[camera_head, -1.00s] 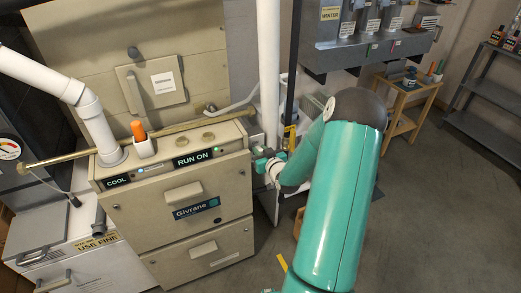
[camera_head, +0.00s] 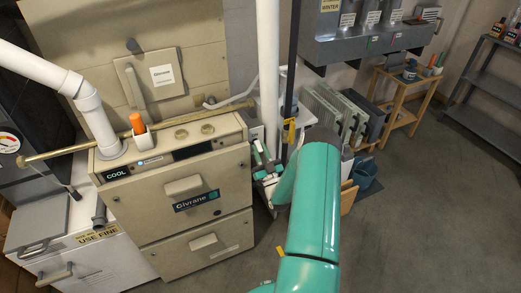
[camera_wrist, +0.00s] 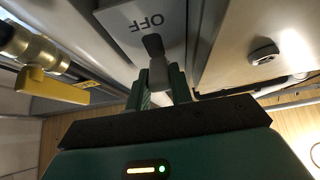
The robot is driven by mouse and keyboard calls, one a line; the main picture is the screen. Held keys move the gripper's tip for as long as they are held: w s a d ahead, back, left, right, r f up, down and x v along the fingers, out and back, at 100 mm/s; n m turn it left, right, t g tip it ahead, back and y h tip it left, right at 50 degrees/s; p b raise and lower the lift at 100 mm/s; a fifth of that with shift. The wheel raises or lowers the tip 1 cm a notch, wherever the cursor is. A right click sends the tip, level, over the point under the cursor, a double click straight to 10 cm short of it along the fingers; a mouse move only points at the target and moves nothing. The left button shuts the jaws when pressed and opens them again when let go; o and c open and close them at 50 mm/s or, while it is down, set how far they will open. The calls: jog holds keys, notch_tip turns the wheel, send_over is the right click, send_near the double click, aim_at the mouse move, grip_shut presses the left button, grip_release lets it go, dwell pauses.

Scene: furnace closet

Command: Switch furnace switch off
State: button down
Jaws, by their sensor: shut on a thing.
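The furnace (camera_head: 170,205) is a beige cabinet with a Givrane plate and a lit COOL display. The display on its right (camera_head: 192,150) is dark. The switch box (camera_head: 256,132) is on the furnace's right side. In the wrist view its grey plate (camera_wrist: 128,18) reads OFF, upside down. The dark switch lever (camera_wrist: 153,45) points down from the plate toward my gripper (camera_wrist: 160,88), whose green fingers close around the lever's grey end. In the head view my gripper (camera_head: 265,165) is small beside the furnace's right edge, its grip unclear there.
A white vertical pipe (camera_head: 268,70) and a dark post stand close behind my gripper. A yellow-handled valve (camera_wrist: 52,88) is left of it in the wrist view. Floor is open front right.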

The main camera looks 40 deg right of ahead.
jog(key=shift+w+t, duration=0.1)
jog(key=shift+t, duration=0.3)
jog(key=c, duration=1.5)
grip_release()
jog(key=shift+f, duration=0.15)
jog(key=v, duration=1.3)
jog(key=shift+s+a+f, duration=0.15)
jog(key=shift+s, duration=0.15)
